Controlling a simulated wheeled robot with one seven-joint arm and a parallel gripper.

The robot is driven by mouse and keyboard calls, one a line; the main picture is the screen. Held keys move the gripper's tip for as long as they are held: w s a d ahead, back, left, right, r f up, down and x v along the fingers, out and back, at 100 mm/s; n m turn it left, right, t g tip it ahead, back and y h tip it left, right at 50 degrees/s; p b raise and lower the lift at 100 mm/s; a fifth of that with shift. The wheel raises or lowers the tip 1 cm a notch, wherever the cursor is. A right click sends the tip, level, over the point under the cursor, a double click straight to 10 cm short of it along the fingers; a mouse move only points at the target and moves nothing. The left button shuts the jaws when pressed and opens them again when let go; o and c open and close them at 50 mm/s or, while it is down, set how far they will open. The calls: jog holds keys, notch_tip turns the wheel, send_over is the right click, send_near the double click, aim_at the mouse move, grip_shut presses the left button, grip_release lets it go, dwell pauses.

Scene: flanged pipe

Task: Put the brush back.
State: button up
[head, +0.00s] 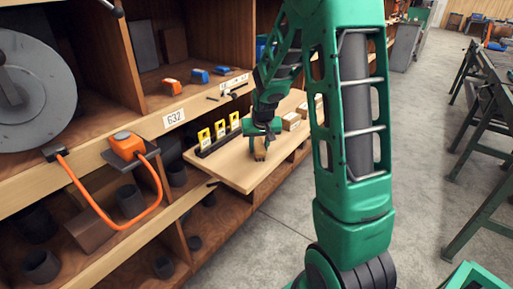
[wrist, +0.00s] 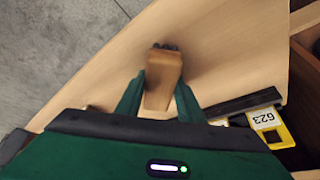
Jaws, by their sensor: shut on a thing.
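The brush (wrist: 163,76) has a tan wooden body with dark bristles at its far end in the wrist view. My gripper (wrist: 160,92) is shut on it, with a green finger on each side of the wooden body. In the head view my gripper (head: 262,143) is over the pull-out wooden board, and the brush (head: 260,153) shows small and tan below it. I cannot tell whether the brush touches the board (head: 235,171).
A dark rail with several yellow numbered tags (head: 220,128) runs along the board's left side; one tag (wrist: 268,121) shows in the wrist view. Small cartons (head: 291,121) stand farther back. An orange device with a hose (head: 127,145) is at left. Open floor (head: 415,130) lies right.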

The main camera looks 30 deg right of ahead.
jog(key=o, duration=1.2)
jog(key=v, duration=1.1)
jog(key=s+a+g, duration=0.1)
jog(key=s, duration=0.9)
jog(key=s+a+m+g+y, duration=0.1)
jog(key=s, duration=1)
jog(key=s+a+r+g+y, duration=0.1)
jog(key=s+g, duration=0.1)
jog(key=s, duration=0.9)
jog(key=shift+s+a, duration=0.2)
jog(key=shift+a, duration=0.05)
